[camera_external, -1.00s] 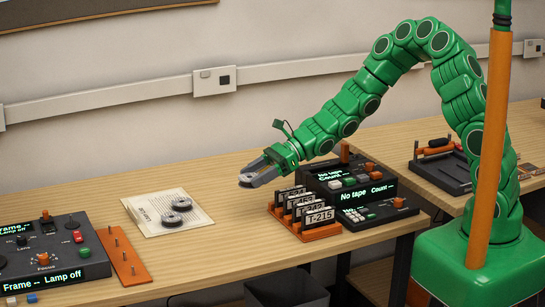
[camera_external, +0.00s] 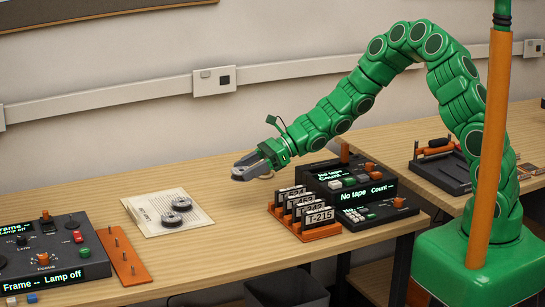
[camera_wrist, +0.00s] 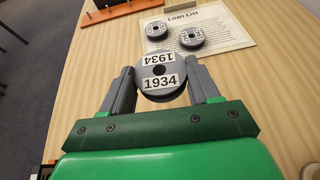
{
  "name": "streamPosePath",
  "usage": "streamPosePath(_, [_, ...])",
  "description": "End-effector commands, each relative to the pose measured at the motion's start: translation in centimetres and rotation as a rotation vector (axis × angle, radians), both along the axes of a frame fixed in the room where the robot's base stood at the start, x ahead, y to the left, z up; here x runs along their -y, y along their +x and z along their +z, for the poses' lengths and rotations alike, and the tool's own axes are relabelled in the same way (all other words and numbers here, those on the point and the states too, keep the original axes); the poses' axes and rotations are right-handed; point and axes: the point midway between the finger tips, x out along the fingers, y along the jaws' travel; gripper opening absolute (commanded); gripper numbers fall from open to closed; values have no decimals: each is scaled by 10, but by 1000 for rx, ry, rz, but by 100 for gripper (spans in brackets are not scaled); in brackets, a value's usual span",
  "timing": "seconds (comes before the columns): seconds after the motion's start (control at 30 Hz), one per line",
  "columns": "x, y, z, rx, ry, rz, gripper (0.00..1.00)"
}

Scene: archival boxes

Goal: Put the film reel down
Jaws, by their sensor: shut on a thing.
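My gripper (camera_external: 250,166) is shut on a grey film reel (camera_wrist: 160,75), which carries two white labels reading 1934. In the wrist view the reel sits between the two fingers. In the external view the reel (camera_external: 240,174) shows as a small grey disc at the fingertips, over the table; I cannot tell its exact height. Two other dark reels lie on the Loan List sheet (camera_external: 155,225), to the left of my gripper. They also show in the wrist view, as a left reel (camera_wrist: 156,30) and a right reel (camera_wrist: 191,38).
A rack of labelled tape cases (camera_external: 318,218) and a black console (camera_external: 365,188) stand right of my gripper. An orange pegged board (camera_external: 125,262) and a lamp console (camera_external: 50,262) are at the left. Bare wood (camera_external: 235,240) lies between sheet and rack.

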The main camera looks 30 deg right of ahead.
Motion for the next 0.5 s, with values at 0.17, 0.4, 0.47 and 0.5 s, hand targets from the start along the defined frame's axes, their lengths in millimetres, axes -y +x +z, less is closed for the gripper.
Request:
streamPosePath(0.17, [-35, 32, 2, 5, -3, 1, 25])
streamPosePath(0.4, [-97, 52, 18, 2, -1, 36, 25])
streamPosePath(0.47, [-111, 53, 22, 3, -2, 47, 25])
streamPosePath(0.5, [-119, 54, 25, 4, 0, 54, 25])
